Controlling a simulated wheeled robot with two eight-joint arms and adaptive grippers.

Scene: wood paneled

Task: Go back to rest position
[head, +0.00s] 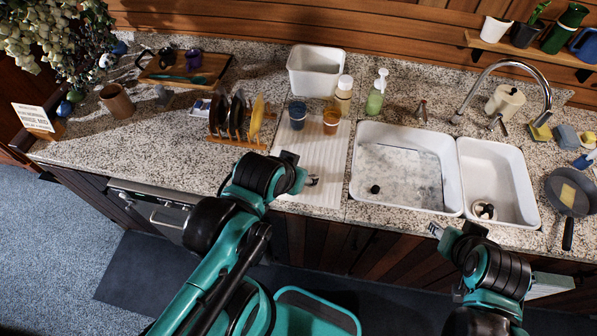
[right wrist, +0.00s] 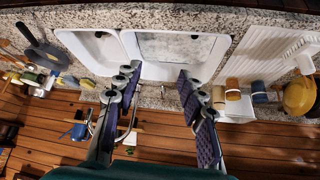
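My left arm reaches in over the counter, and its gripper (head: 301,170) is above the white ribbed drainboard, beside the large sink. The view does not clearly show whether its fingers are apart, and nothing is visibly held. My right gripper (head: 445,235) is low at the counter's front edge, in front of the sinks. In the right wrist view its two fingers (right wrist: 160,85) are spread wide apart with nothing between them, and the sinks show beyond.
The drainboard (head: 318,185) bears a blue cup (head: 297,115) and an orange-brown cup (head: 331,121). A dish rack (head: 240,138) stands left of it. The large sink (head: 370,190) and small sink (head: 515,195) lie ahead. A pan (head: 570,192) sits at the right.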

